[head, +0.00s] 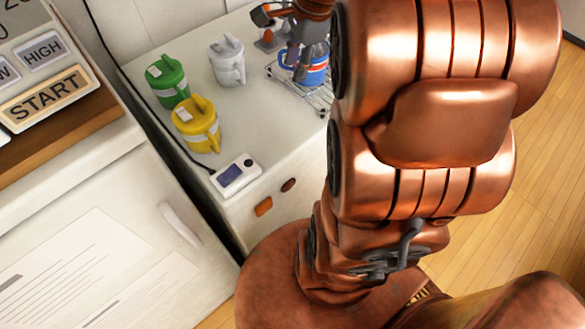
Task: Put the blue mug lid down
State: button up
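The blue mug (314,77), with a pale band and a red patch, stands on a wire rack at the back right of the white counter. Its handle points left. My gripper (280,38) is over the counter beside the mug's upper left, and one dark finger overlaps the mug. The gripper and my copper arm hide much of the mug's top. I cannot make out the blue lid clearly, nor whether the fingers hold it. A small grey and reddish-brown object (268,42) shows behind the fingers.
A wire rack (318,100) lies under the blue mug. A small device with a screen (234,176) and black cable sits at the front edge. Counter between is clear.

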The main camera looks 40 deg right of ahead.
jog(key=s+a+f+n+g, duration=0.1)
jog(key=s+a+f+n, duration=0.1)
jog(key=s+a+n, duration=0.5)
jog(key=s+a+f+n+g+h, duration=0.1)
jog(key=s+a+f+n+g, duration=0.1)
jog(key=s+a+n, duration=0.6)
jog(key=s+f+n, duration=0.1)
jog(key=s+n, duration=0.3)
jog(key=n, duration=0.2)
jog(key=shift+a+f+g+h, duration=0.2)
jog(key=shift+f+g+h, duration=0.1)
jog(key=shift+r, duration=0.1)
jog(key=shift+d, duration=0.1)
